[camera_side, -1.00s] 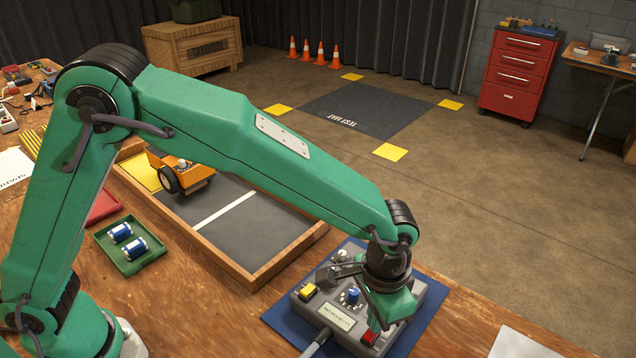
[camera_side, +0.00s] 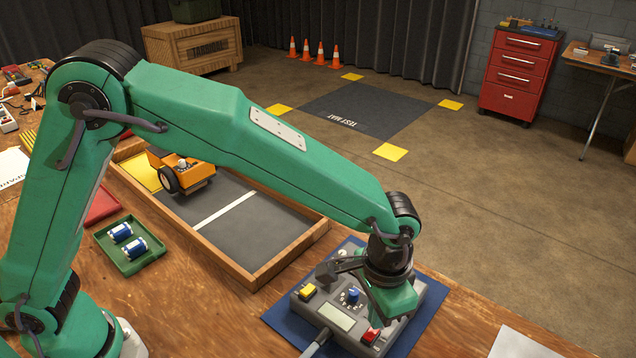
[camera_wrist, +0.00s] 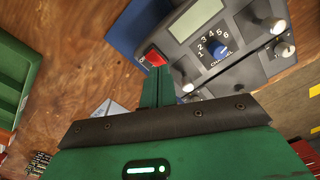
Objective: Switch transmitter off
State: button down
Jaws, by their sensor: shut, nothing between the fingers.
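The transmitter (camera_side: 325,312) is a grey box on a blue mat, under my gripper. Its red rocker switch (camera_side: 370,336) is on the near right part of the panel; it also shows in the wrist view (camera_wrist: 155,57). The small display (camera_side: 335,317) is blank and pale, also in the wrist view (camera_wrist: 197,18). My gripper (camera_side: 384,313) is shut and empty, just above the red switch. In the wrist view its closed green fingers (camera_wrist: 157,85) end right beside the switch; I cannot tell whether they touch. A blue numbered knob (camera_wrist: 218,49) is beside the display.
A yellow switch (camera_side: 307,291) and several metal sticks and knobs stand up from the panel. A wood-framed pit (camera_side: 262,278) with an orange vehicle (camera_side: 180,170) lies behind. A green tray (camera_side: 133,262) with blue cells is left.

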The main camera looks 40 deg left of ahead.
jog(key=shift+r, duration=2.65)
jog(key=s+a+r+n+t+h, duration=0.1)
jog(key=a+r, duration=0.4)
jog(key=a, duration=0.4)
jog(key=a+r+n+t, duration=0.1)
jog(key=a+r+n, duration=0.1)
jog(key=a+r, duration=0.5)
jog(key=s+a+n+t, duration=0.1)
jog(key=s+a, duration=0.5)
jog(key=a, duration=0.2)
jog(key=s+a+f+n+t+y, duration=0.1)
jog(key=s+a+n+t, duration=0.1)
jog(key=s+a, duration=0.4)
jog(key=shift+a+t, duration=0.3)
jog(key=shift+a, duration=1.2)
